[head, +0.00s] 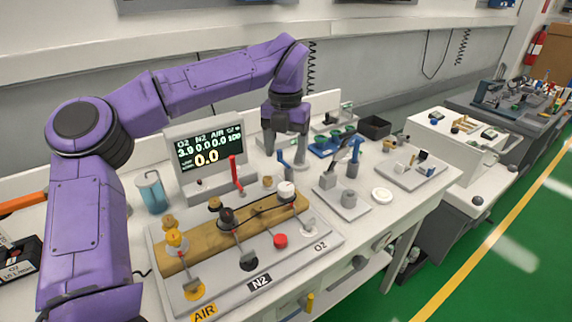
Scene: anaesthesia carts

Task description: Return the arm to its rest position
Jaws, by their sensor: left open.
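My left arm, purple with dark joints, comes in from the left and arches over the cart. My left gripper (286,148) points down over the back middle of the cart top. Its two grey fingers are apart with nothing held between them. The monitor (208,151) is left of the gripper and reads 0.0 in large digits. My right gripper is not in view.
A gas panel (325,243) with AIR, N2 and O2 labels and several valves lies in front. A clear blue cup (153,194) stands left of the monitor. A grey plate (349,210) with fittings is to the right. A black bin (375,127) stands behind. Green floor lies right.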

